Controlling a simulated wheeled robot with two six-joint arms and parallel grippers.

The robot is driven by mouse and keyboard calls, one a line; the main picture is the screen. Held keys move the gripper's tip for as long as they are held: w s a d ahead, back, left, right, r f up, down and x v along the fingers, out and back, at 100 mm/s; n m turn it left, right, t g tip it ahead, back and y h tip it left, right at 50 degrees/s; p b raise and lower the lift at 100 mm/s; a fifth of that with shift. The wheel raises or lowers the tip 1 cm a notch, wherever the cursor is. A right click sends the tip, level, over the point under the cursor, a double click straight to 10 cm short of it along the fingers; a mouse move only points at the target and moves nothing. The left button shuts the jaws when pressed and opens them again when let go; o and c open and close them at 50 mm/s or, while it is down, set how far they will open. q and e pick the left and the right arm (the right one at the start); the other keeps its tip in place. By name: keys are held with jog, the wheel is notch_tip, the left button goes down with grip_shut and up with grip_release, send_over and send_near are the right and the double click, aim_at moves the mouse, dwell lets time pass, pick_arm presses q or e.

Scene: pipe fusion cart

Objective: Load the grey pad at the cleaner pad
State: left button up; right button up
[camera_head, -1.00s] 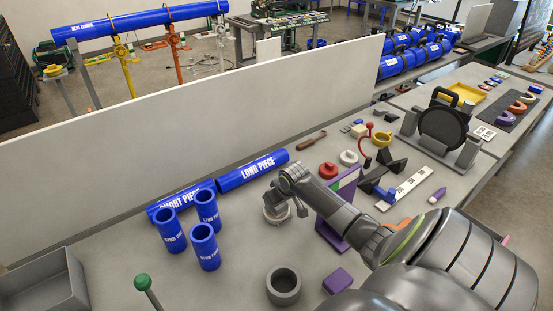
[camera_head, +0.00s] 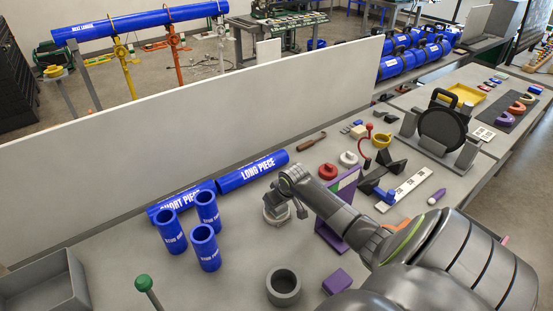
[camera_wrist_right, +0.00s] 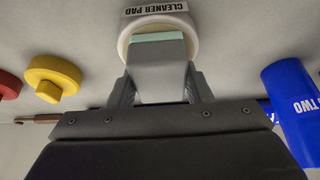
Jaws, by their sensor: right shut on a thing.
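The cleaner pad is a round, pale dish (camera_wrist_right: 190,28) with its "CLEANER PAD" label at the top of the right wrist view. In the head view it is the small round shape (camera_head: 272,222) on the bench right of the blue tubes, partly hidden by my right gripper (camera_head: 285,208). In the wrist view my right gripper (camera_wrist_right: 160,88) is shut on a light grey block, the grey pad (camera_wrist_right: 158,72), with a pale green layer at its far end. That end overlaps the dish in the picture; I cannot tell whether they touch. My left gripper is not in view.
Blue tubes (camera_head: 206,248) stand upright to the left, with labelled pipes (camera_head: 252,171) lying behind. A grey cup (camera_head: 284,287) and purple block (camera_head: 337,281) are in front. A purple stand (camera_head: 330,235) is beside my right arm. A yellow cap (camera_wrist_right: 52,78) shows in the wrist view.

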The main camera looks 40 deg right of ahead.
dwell(0.3)
notch_tip(320, 180, up, 2)
jog(key=p, duration=0.3)
jog(key=shift+r, duration=2.45)
jog(key=shift+f, duration=0.1)
